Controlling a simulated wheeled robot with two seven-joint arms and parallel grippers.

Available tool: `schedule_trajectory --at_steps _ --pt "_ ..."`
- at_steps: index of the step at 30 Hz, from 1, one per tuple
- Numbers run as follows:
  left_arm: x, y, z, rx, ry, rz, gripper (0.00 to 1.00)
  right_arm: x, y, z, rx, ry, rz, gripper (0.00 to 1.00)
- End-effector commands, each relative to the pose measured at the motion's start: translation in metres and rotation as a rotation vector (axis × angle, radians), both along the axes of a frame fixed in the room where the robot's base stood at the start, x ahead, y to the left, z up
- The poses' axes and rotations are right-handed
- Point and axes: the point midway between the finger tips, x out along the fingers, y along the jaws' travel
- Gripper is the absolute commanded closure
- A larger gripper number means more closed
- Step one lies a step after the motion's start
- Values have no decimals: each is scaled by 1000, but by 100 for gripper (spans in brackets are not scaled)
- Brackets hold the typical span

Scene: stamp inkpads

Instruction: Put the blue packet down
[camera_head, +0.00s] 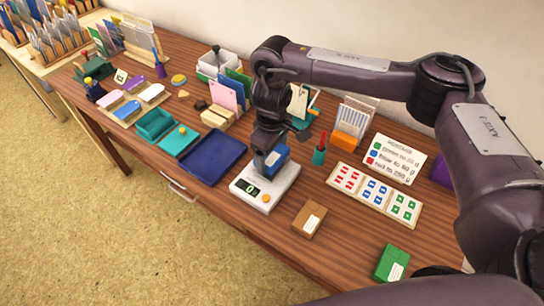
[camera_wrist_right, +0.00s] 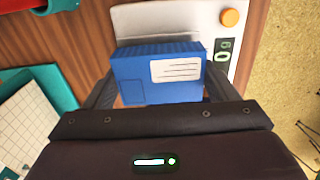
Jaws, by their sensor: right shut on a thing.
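The blue packet (camera_head: 278,154) is between the fingers of my right gripper (camera_head: 270,160), over the white scale (camera_head: 286,187). In the right wrist view the packet (camera_wrist_right: 135,74) has a white label with dark lines, and the dark fingers of the gripper (camera_wrist_right: 158,88) close on both its sides. Part of the scale (camera_wrist_right: 145,22) shows beyond the packet, with an orange button (camera_wrist_right: 230,18). Its green display (camera_wrist_right: 222,50) reads 0 g. I cannot tell for certain whether the packet touches the scale's plate. My left gripper is not in view.
A dark blue tray (camera_head: 213,178) stands left of the scale. A brown packet (camera_head: 309,219) and a green packet (camera_head: 391,262) lie to its right. A stamp sheet (camera_head: 375,191), a postage card (camera_head: 396,158) and a red and green pen holder (camera_head: 320,150) are behind. The table's front edge is near.

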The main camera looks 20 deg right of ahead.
Motion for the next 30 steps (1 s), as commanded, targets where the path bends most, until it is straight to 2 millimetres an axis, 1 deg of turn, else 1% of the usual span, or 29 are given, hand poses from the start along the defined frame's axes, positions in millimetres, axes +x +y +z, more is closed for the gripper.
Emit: schedule_trajectory --at_steps 1,3,11,15,16,20,21,27,30 --pt "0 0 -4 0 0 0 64 -1 0 -10 2 3 -2 44" --pt "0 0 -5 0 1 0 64 0 0 -15 0 1 -1 44" --pt "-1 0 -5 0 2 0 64 0 0 -15 0 0 0 44" --pt "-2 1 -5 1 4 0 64 0 0 -19 0 1 0 44" --pt "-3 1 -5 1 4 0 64 0 0 -19 0 1 0 19" --pt "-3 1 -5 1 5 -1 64 0 0 -18 1 1 0 2" --pt "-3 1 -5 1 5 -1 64 0 0 -18 0 0 0 0" --pt "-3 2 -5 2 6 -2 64 0 0 -18 0 0 0 0" --pt "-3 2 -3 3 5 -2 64 1 0 -11 0 -3 0 0"
